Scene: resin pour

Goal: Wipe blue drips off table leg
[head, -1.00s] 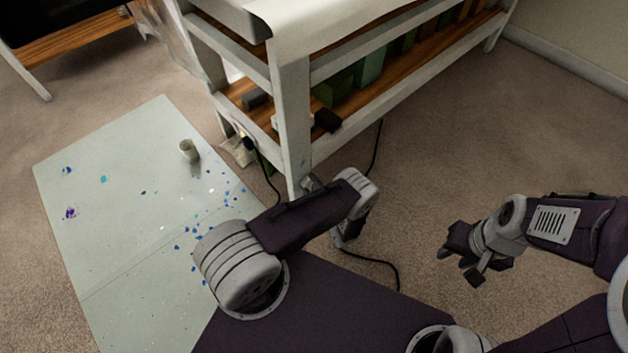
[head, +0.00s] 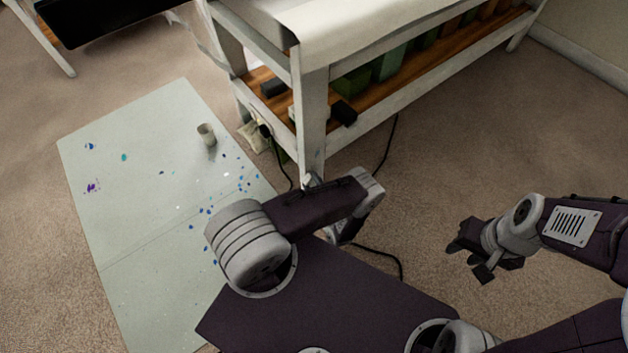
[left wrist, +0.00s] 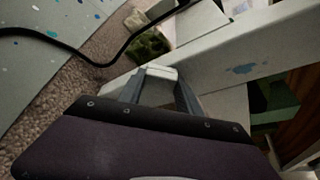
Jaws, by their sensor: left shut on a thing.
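The white table leg (head: 312,120) stands at the near corner of the table. It runs diagonally across the left wrist view (left wrist: 285,48), with a light blue smear (left wrist: 241,69) on its face. A faint blue mark also shows low on the leg in the head view (head: 318,153). My left gripper (left wrist: 160,90) is beside the leg's lower part, shut on a small pale pad (left wrist: 157,72). The pad lies against or very close to the leg; contact is unclear. My right gripper (head: 472,262) is open and empty above the carpet, to the right.
A pale floor sheet (head: 130,210) with blue and purple spots lies left, with a small cup (head: 206,134) on it. A black cable (head: 388,150) hangs by the leg and crosses the carpet. A wooden lower shelf (head: 375,92) holds dark containers. Carpet at right is clear.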

